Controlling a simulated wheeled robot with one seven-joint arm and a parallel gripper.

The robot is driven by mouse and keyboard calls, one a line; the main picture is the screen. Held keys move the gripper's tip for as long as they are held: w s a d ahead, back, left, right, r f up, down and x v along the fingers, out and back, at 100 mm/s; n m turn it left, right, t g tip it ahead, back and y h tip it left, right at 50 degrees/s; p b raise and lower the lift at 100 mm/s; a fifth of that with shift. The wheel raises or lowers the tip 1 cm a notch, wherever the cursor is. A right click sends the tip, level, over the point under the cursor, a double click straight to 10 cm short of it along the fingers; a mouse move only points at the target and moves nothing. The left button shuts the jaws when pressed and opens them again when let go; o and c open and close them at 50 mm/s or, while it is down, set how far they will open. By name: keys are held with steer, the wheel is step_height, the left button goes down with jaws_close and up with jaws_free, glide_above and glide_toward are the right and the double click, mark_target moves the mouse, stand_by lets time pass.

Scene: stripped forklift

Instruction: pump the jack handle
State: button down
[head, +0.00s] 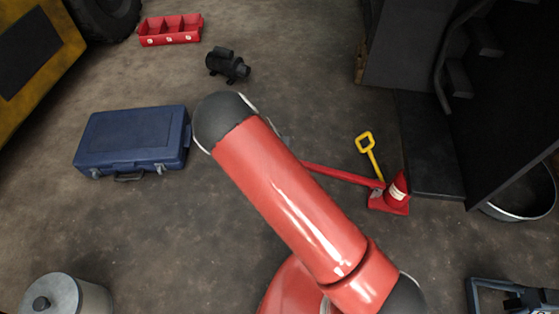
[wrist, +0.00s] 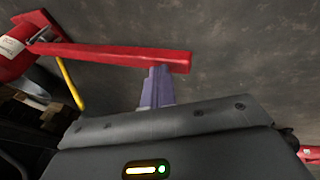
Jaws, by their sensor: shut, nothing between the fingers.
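The red jack (head: 397,192) stands on the floor at the right in the head view, with a pale label on its body. Its red jack handle (head: 340,173) slants up and left from it and passes behind my arm. In the wrist view the jack (wrist: 14,48) is at the left edge, partly cut off, and the handle (wrist: 110,54) runs right from it. My gripper (wrist: 157,72) is shut and empty, its fingertips at the handle near its free end. I cannot tell whether they touch it. In the head view my arm mostly hides the gripper.
A yellow rod with a loop grip (head: 366,148) stands beside the jack. A blue case (head: 132,138), a black motor-like part (head: 228,65) and a red tray (head: 172,40) lie left and behind. A dark machine (head: 510,110) rises at the right. Open floor lies between.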

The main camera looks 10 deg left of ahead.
steer(key=p+v, duration=0.1)
steer(key=v, duration=0.8)
steer(key=shift+d, duration=0.15)
stand_by(0.4)
